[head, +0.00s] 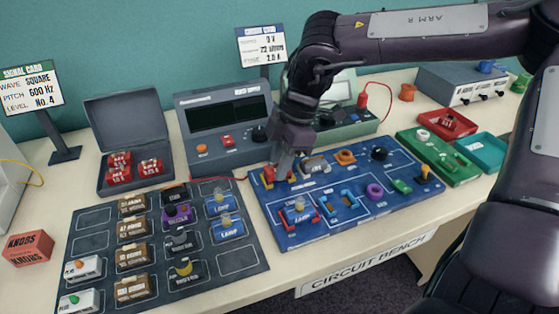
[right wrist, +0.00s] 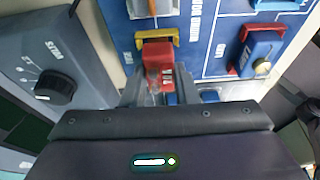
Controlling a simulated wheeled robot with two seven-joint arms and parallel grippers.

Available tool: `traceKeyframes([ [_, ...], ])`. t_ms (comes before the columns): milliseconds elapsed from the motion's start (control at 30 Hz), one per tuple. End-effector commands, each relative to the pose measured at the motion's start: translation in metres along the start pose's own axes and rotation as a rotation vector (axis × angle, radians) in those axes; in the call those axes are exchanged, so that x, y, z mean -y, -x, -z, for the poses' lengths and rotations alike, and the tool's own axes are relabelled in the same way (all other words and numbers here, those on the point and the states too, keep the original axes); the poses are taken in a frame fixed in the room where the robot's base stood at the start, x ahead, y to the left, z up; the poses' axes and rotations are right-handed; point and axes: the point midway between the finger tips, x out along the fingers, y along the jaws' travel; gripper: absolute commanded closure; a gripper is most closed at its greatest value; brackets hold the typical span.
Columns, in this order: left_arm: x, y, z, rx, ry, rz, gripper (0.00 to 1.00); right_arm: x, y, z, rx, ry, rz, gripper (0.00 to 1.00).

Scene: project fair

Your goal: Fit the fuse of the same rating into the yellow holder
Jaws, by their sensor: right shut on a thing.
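My right gripper (head: 280,172) is over the left back corner of the blue circuit board (head: 345,222). It also shows in the right wrist view (right wrist: 156,92), shut on a red fuse (right wrist: 157,70) with a pale label too small to read. The fuse is at the yellow holder (right wrist: 154,37), its front end by the holder's bracket; I cannot tell if it is seated. In the head view the gripper partly hides the yellow holder (head: 266,182). Several red fuses (head: 119,172) lie in the open grey case (head: 128,115). My left gripper is out of view.
A dark tray (head: 88,218) of component blocks lies left of the board. The bench supply (head: 228,125) stands behind, with a circuit card (head: 262,45) reading what looks like 2.0 A for the fuse. A green board (head: 462,165) and a red bin (head: 447,122) are at right.

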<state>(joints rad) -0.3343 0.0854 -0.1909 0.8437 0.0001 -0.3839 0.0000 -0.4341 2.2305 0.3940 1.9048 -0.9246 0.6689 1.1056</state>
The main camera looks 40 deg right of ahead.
Motion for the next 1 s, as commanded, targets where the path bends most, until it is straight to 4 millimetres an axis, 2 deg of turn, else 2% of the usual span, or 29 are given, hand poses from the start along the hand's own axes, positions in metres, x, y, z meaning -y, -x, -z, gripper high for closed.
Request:
traceKeyframes([
  [1000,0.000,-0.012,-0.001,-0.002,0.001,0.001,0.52,0.000,-0.014,-0.005,0.001,-0.002,0.001,0.96],
])
